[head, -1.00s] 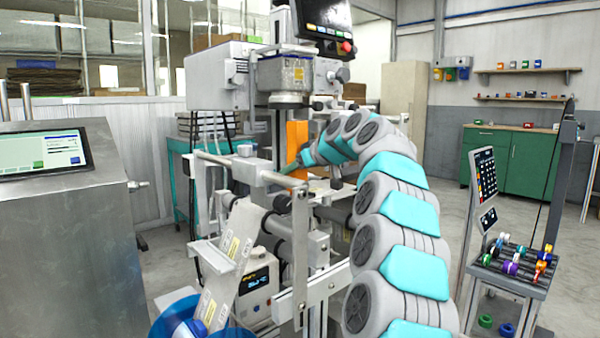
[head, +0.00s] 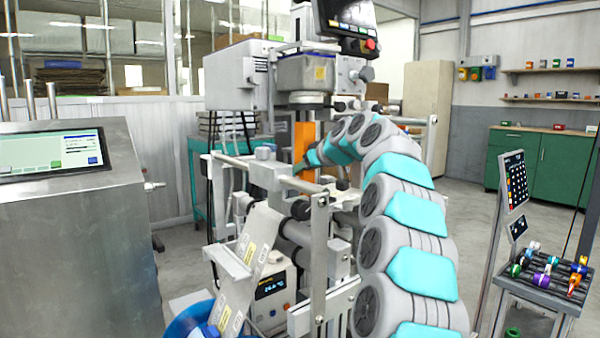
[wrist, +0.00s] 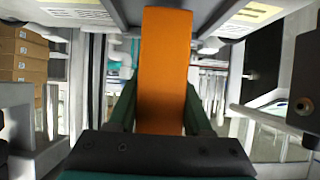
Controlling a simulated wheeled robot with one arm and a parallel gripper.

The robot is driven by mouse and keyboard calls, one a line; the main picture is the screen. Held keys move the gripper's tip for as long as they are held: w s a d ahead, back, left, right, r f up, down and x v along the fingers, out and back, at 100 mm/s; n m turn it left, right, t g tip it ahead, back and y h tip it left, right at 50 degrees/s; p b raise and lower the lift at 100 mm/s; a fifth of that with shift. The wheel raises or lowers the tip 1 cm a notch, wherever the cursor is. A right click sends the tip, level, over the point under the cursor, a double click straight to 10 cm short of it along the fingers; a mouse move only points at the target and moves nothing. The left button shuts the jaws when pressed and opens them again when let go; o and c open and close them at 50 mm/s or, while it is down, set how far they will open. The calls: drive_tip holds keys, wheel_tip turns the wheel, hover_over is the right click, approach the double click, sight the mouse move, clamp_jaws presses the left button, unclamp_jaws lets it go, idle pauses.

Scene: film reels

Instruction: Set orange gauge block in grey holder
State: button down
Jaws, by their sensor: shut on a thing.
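The orange gauge block (wrist: 164,70) is a tall upright bar in the wrist view, between the two dark green fingers of my gripper (wrist: 160,112), which is shut on it. In the head view the orange block (head: 304,138) stands upright within the machine frame, below the grey print head. My gripper (head: 304,164) reaches it from the right, with the turquoise and grey arm behind. I cannot make out the grey holder for certain. The lower end of the block is partly hidden by the gripper and the frame, so I cannot tell what it touches.
The labelling machine's print head (head: 305,75) is close above. A metal rail (head: 285,178) and rollers are close in front and below. A steel cabinet with a screen (head: 52,152) stands left.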

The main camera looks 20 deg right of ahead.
drive_tip(key=shift+f+b, duration=0.45)
drive_tip(key=shift+c, duration=1.2)
unclamp_jaws()
